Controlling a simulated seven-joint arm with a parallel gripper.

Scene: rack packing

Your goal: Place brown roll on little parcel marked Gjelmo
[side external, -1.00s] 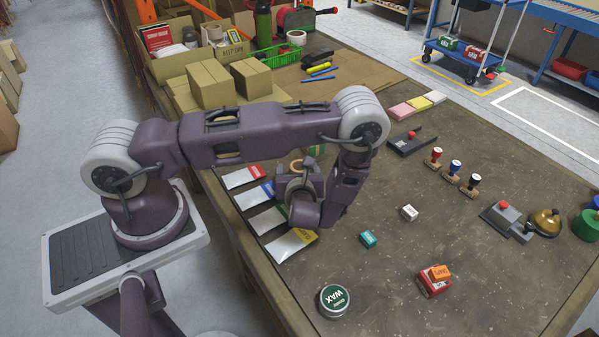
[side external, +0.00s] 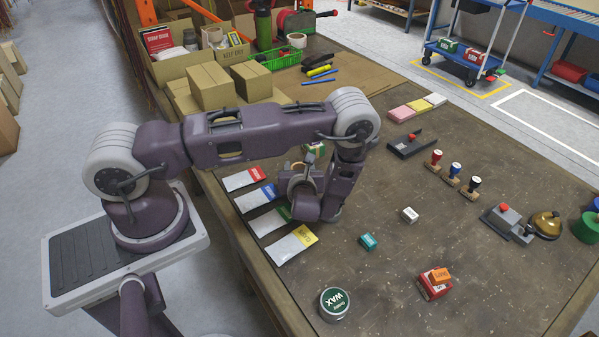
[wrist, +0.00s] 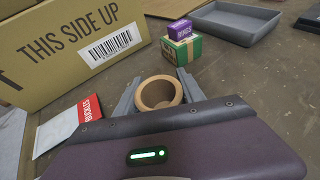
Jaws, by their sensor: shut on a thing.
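My gripper (wrist: 157,95) is shut on the brown roll (wrist: 146,96), a hollow tan ring held between its two grey fingers in the wrist view. Ahead of it, just beyond the right fingertip, stands a little tan-and-green parcel (wrist: 190,50) with a small purple box (wrist: 180,29) on top. The parcel's lettering is too small to read, so I cannot confirm the name Gjelmo. In the side view a little green-and-tan parcel (side external: 314,149) shows partly behind my arm. The roll is mostly hidden there by my wrist.
A large THIS SIDE UP carton (wrist: 75,48) stands at the left in the wrist view, near a red-topped packet (wrist: 68,125). A grey tray (wrist: 235,22) lies at the back right.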

